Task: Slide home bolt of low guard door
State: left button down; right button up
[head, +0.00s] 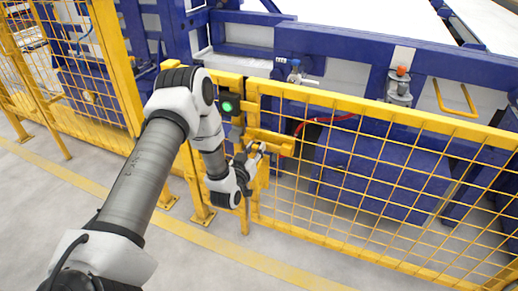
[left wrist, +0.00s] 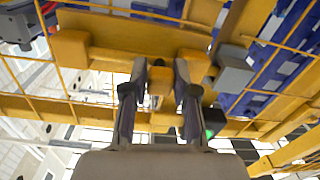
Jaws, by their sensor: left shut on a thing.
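The low guard door (head: 345,186) is a yellow mesh panel to the right of the yellow post in the head view. Its yellow bolt (head: 272,138) lies across the door's frame near the post. My left gripper (head: 252,158) is at the bolt, just below the yellow bar. In the left wrist view, the two fingers of my left gripper (left wrist: 159,95) stand on either side of a small yellow bolt handle (left wrist: 159,78) and are shut on it. In the head view the handle is mostly hidden by the gripper. My right gripper is in neither view.
A dark box with a lit green lamp (head: 226,106) sits on the post above my gripper. More yellow mesh fence (head: 100,85) stands at the left. Blue machinery (head: 385,180) stands behind the door. The floor in front is clear, with a yellow line (head: 225,248).

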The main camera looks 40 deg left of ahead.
pick_arm(q)
jog(key=c, duration=1)
grip_release()
jog(key=shift+a, duration=0.25)
jog(key=shift+o, duration=0.6)
jog(key=shift+s+a, duration=0.1)
jog(key=shift+s+d, duration=0.2)
jog(key=shift+s, duration=0.2)
jog(key=v, duration=1.1)
